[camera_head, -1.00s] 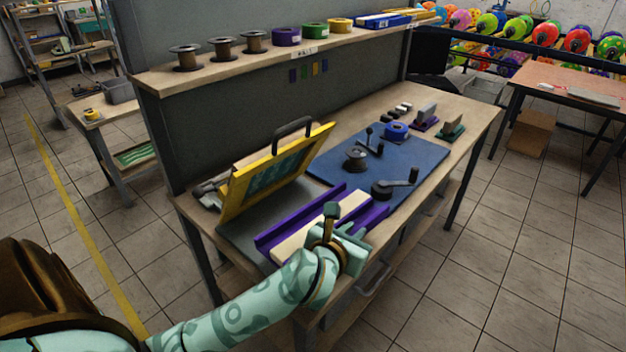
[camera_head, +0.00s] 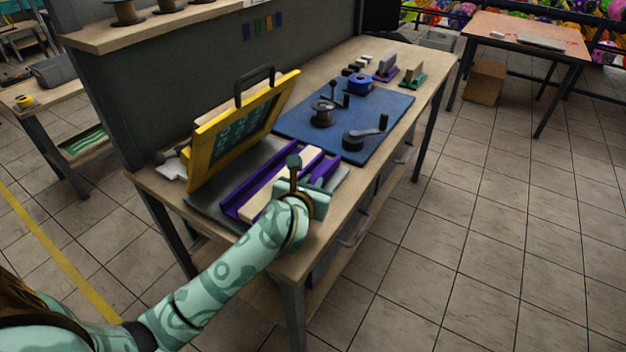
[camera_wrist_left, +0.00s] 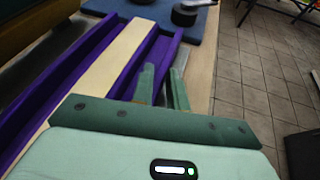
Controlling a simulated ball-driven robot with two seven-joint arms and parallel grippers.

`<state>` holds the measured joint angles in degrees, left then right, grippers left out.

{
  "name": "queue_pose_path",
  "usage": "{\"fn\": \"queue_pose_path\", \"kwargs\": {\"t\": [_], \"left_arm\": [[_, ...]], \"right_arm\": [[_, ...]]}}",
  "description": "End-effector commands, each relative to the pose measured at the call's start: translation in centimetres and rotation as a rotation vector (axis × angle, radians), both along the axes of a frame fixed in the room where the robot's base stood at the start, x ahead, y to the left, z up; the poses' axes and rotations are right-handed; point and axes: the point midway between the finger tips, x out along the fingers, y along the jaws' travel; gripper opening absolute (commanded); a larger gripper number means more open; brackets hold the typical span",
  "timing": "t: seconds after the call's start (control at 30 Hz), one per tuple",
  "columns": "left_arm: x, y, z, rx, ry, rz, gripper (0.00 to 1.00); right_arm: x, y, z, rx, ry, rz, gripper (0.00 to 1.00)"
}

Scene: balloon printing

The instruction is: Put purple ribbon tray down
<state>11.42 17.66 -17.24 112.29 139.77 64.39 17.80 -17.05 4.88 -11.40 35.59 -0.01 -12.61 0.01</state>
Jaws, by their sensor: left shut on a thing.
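The purple ribbon tray (camera_head: 258,191) lies lengthwise over the dark grey plate, in front of the tilted yellow frame (camera_head: 207,155). It has purple long side walls and a cream strip (camera_head: 307,160) between them. My left gripper (camera_head: 319,184) is at its right wall. In the left wrist view the tray (camera_wrist_left: 72,62) runs away from the gripper (camera_wrist_left: 162,80), whose two fingers are shut on the right purple wall. I cannot tell whether the tray's underside touches the plate fully. My right gripper is not in view.
Purple and green stands are at the far end. The bench's front edge is close to my left arm.

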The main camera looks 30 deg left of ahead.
Motion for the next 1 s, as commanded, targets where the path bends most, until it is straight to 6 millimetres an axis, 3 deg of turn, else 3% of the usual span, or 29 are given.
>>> {"fn": "queue_pose_path", "kwargs": {"t": [0.3, 0.83, 0.87, 0.9, 0.93, 1.0], "left_arm": [[0.01, 0.01, 0.11, 0.002, -0.004, 0.0, 0.0], [0.01, 0.01, -0.83, 0.001, -0.003, 0.001, 0.0], [0.01, 0.02, -0.75, 0.001, -0.003, 0.001, 0.23], [0.0, 0.01, -0.71, 0.001, -0.003, 0.001, 0.35], [0.0, 0.01, -0.71, 0.001, -0.003, 0.001, 0.41], [0.0, 0.02, -0.72, 0.001, -0.003, 0.001, 0.41]], "right_arm": [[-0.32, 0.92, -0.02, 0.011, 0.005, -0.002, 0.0], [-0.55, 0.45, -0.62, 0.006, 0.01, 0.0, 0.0], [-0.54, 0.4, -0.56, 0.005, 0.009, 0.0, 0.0], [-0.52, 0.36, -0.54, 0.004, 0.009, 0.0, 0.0], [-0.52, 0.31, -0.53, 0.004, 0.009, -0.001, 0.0], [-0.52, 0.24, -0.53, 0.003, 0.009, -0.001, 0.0]]}}
